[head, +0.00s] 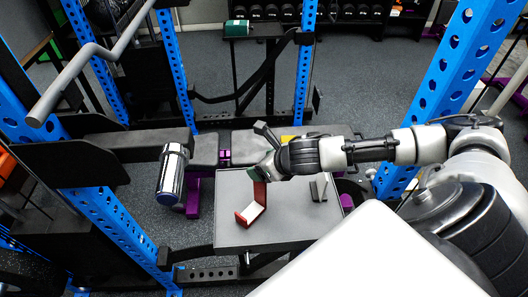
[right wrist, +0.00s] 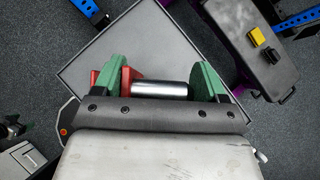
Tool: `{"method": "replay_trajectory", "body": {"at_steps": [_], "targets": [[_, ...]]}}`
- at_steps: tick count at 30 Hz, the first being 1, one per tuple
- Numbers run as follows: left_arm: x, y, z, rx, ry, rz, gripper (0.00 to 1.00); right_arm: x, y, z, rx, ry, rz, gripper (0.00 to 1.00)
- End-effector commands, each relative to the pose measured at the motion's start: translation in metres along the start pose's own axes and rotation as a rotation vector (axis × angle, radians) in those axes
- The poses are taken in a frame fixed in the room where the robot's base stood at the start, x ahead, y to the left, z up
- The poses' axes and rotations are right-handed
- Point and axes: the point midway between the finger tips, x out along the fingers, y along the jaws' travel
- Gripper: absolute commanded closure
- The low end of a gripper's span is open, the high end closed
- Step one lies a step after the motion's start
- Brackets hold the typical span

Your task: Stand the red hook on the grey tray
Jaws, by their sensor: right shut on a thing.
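The red hook (head: 249,213) is an L-shaped red piece with a pale inner face, upright over the left part of the grey tray (head: 300,232). My right gripper (head: 264,170) is at its upper end, shut on it. In the right wrist view, red parts of the hook (right wrist: 131,78) and a silver cylinder show between my green fingertips (right wrist: 160,85); the grey tray (right wrist: 85,70) lies beneath. I cannot tell whether the hook's foot touches the tray. My left gripper is not in view.
A small grey bracket (head: 318,187) stands on the tray's right part. A chrome cylinder (head: 172,175) hangs left of the tray. Blue rack posts (head: 445,80) flank the area. A bench with a yellow block (right wrist: 260,36) lies beyond. The tray's front is clear.

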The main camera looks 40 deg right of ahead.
Motion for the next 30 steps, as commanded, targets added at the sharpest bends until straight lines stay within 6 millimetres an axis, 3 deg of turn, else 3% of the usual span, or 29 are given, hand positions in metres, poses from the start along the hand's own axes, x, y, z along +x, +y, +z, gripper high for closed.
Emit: {"method": "replay_trajectory", "body": {"at_steps": [9, 10, 14, 24, 30], "targets": [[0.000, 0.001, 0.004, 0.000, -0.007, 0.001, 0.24, 0.001, 0.000, 0.001, 0.000, -0.005, 0.001, 0.77], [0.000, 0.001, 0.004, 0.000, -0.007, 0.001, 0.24, 0.001, 0.000, -0.001, -0.001, -0.001, 0.000, 0.23], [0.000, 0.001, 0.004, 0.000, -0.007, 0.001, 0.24, 0.001, 0.000, -0.001, -0.001, -0.001, 0.001, 0.03], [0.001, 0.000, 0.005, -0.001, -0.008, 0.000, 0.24, -0.002, -0.001, 0.001, -0.001, -0.001, 0.000, 0.02], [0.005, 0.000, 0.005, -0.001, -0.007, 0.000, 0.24, -0.031, -0.001, -0.001, -0.005, -0.001, -0.002, 0.02]]}}
